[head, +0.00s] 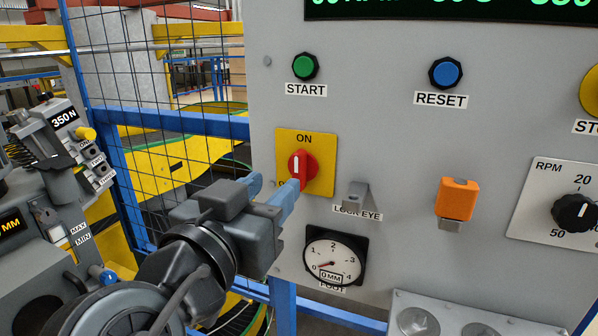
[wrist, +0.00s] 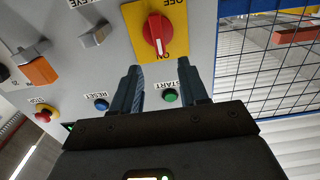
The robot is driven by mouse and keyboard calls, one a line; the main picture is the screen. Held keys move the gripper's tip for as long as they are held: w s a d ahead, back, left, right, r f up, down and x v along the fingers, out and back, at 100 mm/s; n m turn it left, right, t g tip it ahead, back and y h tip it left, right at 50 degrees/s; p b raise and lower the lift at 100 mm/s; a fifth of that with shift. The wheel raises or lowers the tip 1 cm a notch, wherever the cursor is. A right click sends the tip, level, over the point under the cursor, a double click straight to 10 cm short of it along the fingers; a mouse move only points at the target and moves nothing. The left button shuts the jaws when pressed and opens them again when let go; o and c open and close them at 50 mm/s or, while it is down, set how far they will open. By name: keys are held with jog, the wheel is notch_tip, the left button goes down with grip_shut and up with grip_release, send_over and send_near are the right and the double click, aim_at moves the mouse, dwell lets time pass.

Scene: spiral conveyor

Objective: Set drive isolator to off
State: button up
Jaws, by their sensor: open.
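The drive isolator is a red rotary knob (head: 301,164) on a yellow plate (head: 322,175) on the grey panel. Its white mark points up at ON. In the wrist view, where the panel appears upside down, the red knob (wrist: 157,30) also has its mark toward ON. My gripper (head: 273,190) is open and empty, just left of and below the knob in the head view; one finger overlaps the knob's lower edge. In the wrist view my gripper (wrist: 163,75) has its fingertips apart, short of the knob. The OFF label is mostly hidden in the head view. Contact cannot be told.
A START button (head: 305,66), a RESET button (head: 445,72), a lock eye (head: 355,194), an orange padlock-like block (head: 457,198) and a round gauge (head: 333,262) surround the isolator. A blue mesh fence (head: 160,115) stands left of the panel.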

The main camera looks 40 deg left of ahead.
aim_at(297, 165)
jog(key=p+x, duration=0.1)
jog(key=x, duration=0.6)
jog(key=shift+w+a, duration=0.1)
jog(key=shift+w, duration=0.15)
jog(key=shift+c, duration=0.2)
grip_shut()
